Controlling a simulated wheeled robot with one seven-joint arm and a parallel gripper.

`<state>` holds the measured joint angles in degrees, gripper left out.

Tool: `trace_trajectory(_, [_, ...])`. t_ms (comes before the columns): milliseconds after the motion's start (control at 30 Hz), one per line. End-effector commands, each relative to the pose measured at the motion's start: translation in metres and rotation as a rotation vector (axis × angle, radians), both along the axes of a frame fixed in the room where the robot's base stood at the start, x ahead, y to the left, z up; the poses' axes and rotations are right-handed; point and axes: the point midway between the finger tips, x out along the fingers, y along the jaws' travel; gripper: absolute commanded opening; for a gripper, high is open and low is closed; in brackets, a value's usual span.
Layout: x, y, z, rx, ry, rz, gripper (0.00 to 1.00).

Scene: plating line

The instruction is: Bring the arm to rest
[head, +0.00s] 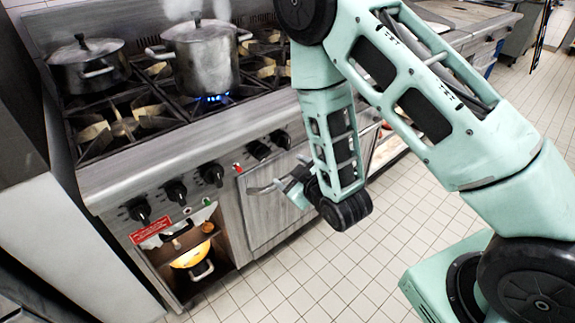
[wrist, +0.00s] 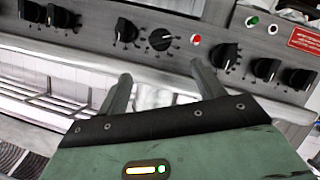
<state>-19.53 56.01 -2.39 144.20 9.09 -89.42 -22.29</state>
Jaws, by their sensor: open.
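My arm (head: 435,95) reaches from the right and bends down in front of the stove in the head view. My gripper (head: 268,186) is at its lower end, pointing left toward the stove's front, just below the knob panel. In the wrist view my gripper (wrist: 161,84) shows two fingers spread apart with nothing between them. The fingers point at the stove's front panel and a pale rail (wrist: 75,58). I cannot tell whether they touch the stove.
The stove (head: 150,172) carries a steaming pot (head: 205,62) over a blue flame and a lidded pot (head: 88,70). Several black knobs (wrist: 161,39) line its front. An open lower compartment holds a yellow-orange item (head: 190,256). Tiled floor (head: 335,262) is clear in front.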

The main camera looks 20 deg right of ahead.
Motion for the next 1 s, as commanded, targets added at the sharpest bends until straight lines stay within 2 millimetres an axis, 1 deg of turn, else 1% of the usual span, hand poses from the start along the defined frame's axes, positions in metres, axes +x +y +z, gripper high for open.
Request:
trace_trajectory(167, [0.000, 0.000, 0.000, 0.000, 0.000, 0.000, 0.68])
trace_trajectory(267, [0.001, 0.005, 0.003, 0.014, 0.021, 0.001, 0.68])
trace_trajectory(367, [0.000, 0.016, 0.009, 0.047, 0.085, 0.003, 0.68])
trace_trajectory(467, [-0.005, 0.035, 0.018, 0.093, 0.189, 0.012, 0.68])
trace_trajectory(533, [-0.012, 0.049, 0.026, 0.121, 0.273, 0.022, 0.68])
trace_trajectory(667, [-0.033, 0.074, 0.042, 0.158, 0.429, 0.047, 0.68])
trace_trajectory(767, [-0.055, 0.090, 0.058, 0.168, 0.547, 0.068, 0.68])
trace_trajectory(867, [-0.080, 0.103, 0.074, 0.163, 0.660, 0.088, 0.68])
trace_trajectory(967, [-0.109, 0.111, 0.092, 0.142, 0.771, 0.106, 0.68])
trace_trajectory(1000, [-0.122, 0.113, 0.100, 0.128, 0.814, 0.112, 0.68])
